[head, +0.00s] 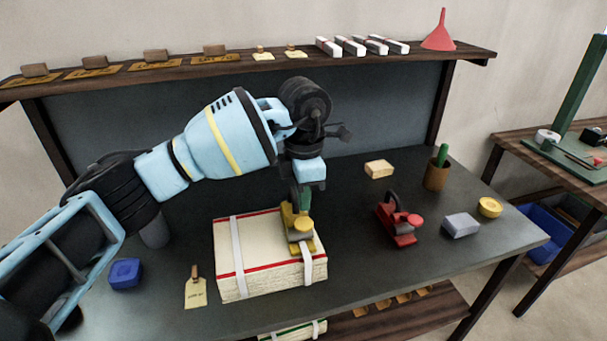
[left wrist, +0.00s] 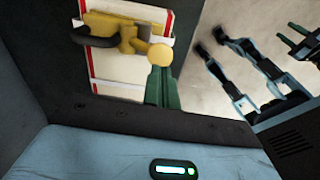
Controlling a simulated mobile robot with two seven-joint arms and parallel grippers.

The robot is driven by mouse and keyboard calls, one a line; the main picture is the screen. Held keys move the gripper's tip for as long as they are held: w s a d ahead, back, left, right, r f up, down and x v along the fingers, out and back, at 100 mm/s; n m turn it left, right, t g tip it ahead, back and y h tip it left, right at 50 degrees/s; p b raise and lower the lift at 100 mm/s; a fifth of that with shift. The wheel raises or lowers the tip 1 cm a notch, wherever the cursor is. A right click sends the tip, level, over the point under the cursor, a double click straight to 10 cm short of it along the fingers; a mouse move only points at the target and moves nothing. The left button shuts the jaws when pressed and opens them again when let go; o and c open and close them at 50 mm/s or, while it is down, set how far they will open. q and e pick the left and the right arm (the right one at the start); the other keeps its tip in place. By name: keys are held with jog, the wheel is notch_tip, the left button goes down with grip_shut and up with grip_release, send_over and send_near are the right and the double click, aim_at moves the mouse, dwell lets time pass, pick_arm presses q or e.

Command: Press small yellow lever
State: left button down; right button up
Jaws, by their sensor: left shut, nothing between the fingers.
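A yellow strapping tool (head: 299,240) sits on a cream stack of cloth (head: 250,262) with red edging and white straps. Its small lever with a round yellow end (head: 303,224) faces the front; in the left wrist view the round end (left wrist: 160,54) shows beside the tool body (left wrist: 115,25). My left gripper (head: 304,205), with green fingers, is shut and empty, pointing down just behind the round end. In the left wrist view its fingertips (left wrist: 159,70) overlap the round end's lower edge; I cannot tell whether they touch. My right gripper (left wrist: 296,40) shows partly at that view's right edge; its opening is unclear.
A red tool (head: 398,222), a grey block (head: 460,225), a yellow round piece (head: 489,207) and a brown cup (head: 436,177) stand right of the stack. A blue block (head: 125,273) and a tag (head: 195,291) lie left. The table's front right is clear.

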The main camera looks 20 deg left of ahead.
aim_at(304, 222)
pick_arm(q)
jog(key=shift+f, duration=1.9)
pick_arm(e)
jog(key=shift+w+r, duration=0.1)
jog(key=shift+r, duration=0.1)
pick_arm(q)
jog(key=shift+f, duration=0.1)
pick_arm(e)
jog(key=shift+a, duration=0.1)
